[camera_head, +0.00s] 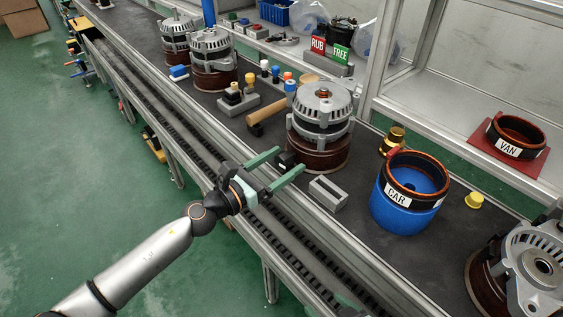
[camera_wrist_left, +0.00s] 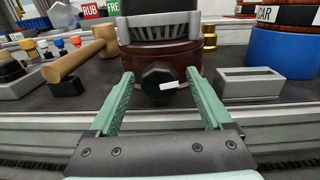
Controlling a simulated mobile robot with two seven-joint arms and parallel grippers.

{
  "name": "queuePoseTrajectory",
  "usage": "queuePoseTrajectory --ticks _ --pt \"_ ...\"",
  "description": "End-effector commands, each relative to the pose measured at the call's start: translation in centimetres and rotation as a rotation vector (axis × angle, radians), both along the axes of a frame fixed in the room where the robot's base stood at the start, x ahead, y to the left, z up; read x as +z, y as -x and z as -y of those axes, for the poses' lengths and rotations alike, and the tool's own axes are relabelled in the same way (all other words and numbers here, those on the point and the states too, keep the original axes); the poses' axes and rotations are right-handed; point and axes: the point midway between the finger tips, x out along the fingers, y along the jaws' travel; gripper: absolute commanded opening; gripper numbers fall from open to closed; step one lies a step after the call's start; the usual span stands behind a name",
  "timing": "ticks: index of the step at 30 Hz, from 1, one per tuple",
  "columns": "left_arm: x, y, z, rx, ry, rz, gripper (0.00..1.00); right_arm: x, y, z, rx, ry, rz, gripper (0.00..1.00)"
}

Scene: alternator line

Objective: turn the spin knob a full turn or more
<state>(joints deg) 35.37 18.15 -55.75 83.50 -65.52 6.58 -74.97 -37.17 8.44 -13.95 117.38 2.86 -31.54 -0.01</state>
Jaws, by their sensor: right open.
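The spin knob (camera_head: 284,160) is a black knob on the front of the brown base of the nearest upright alternator (camera_head: 322,108). In the left wrist view the knob (camera_wrist_left: 158,77) faces me, with a white mark pointing to the right. My left gripper (camera_head: 290,159) is open, its green fingers reaching toward the alternator on either side of the knob. In the left wrist view the left gripper (camera_wrist_left: 160,76) shows a gap between each finger and the knob. My right gripper is not in view.
A grey slotted block (camera_head: 328,193) lies right of the knob. A wooden mallet (camera_head: 268,112) lies left of it. A blue stand (camera_head: 405,214) bears a ring labelled CAR. RUB and FREE signs (camera_head: 329,49) stand behind. The bench's metal rail runs in front.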

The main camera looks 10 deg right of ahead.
Motion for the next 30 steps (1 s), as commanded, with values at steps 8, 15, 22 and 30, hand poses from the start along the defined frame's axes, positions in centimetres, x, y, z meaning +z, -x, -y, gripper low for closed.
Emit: queuePoseTrajectory --ticks 8,15,22,30 --pt "0.0 0.02 -0.02 0.0 0.0 0.0 0.51 0.06 -0.04 0.09 0.001 0.002 0.002 0.83" --pt "0.0 0.02 -0.03 0.0 0.0 0.0 0.24 0.07 -0.06 0.1 0.001 0.002 0.002 0.83" --pt "-0.01 0.02 -0.05 0.0 0.0 0.0 0.0 0.07 -0.06 0.11 0.0 0.002 0.002 0.83" --pt "0.06 0.01 -0.04 0.001 0.019 -0.029 0.0 0.35 -0.06 0.1 -0.001 0.002 0.001 0.83"
